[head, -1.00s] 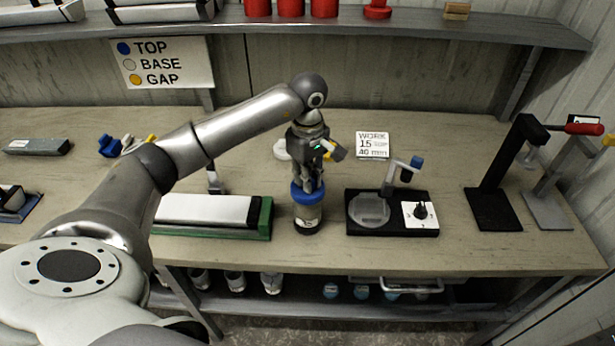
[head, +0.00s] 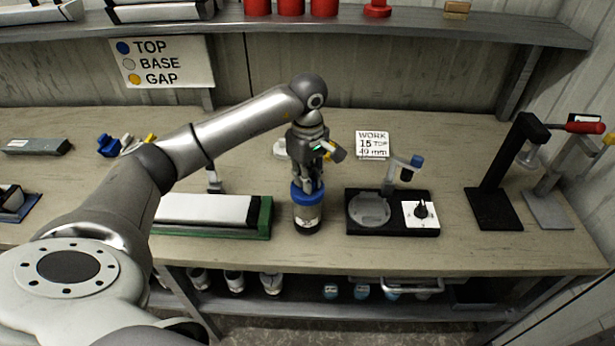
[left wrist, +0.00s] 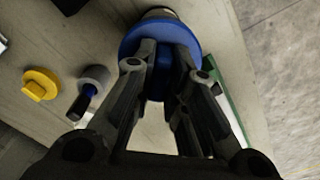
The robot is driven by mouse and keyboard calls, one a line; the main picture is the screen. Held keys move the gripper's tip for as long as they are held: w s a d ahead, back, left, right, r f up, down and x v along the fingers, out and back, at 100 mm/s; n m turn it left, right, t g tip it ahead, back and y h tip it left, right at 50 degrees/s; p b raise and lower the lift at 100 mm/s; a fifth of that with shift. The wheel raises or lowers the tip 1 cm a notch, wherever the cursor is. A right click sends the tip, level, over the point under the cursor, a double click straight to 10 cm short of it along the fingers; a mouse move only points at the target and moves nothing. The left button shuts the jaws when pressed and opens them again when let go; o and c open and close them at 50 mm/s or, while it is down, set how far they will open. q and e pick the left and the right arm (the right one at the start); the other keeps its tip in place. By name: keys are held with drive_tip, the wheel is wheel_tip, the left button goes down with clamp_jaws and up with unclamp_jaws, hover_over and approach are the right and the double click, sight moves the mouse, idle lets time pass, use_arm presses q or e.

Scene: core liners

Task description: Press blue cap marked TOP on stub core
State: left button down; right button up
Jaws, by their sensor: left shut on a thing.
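The stub core (head: 307,216) stands upright on the bench as a short pale cylinder with a dark base. The blue cap (head: 306,196) sits at its top end; I cannot tell how deep it is seated. My left gripper (head: 307,186) points down from above and is shut on the blue cap. In the left wrist view the blue cap (left wrist: 128,45) shows around and between the gripper's fingers (left wrist: 166,60), and it hides most of the core. My right gripper is not in view.
A green tray (head: 265,220) with a white liner lies left of the core. A black fixture (head: 390,232) with a dial stands close on its right. Black and grey stands (head: 494,210) are farther right. A sign (head: 165,64) reads TOP, BASE, GAP. Blue and yellow pieces (head: 108,146) lie at left.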

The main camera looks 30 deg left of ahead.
use_arm(q)
drive_tip(key=shift+f+b, duration=0.7)
drive_tip(key=shift+f, duration=0.2)
drive_tip(key=c, duration=1.4)
unclamp_jaws()
drive_tip(key=shift+o, duration=0.4)
drive_tip(key=o, duration=0.4)
drive_tip(key=shift+r, duration=0.1)
drive_tip(key=shift+r+p, duration=2)
drive_tip(key=shift+r, duration=1.5)
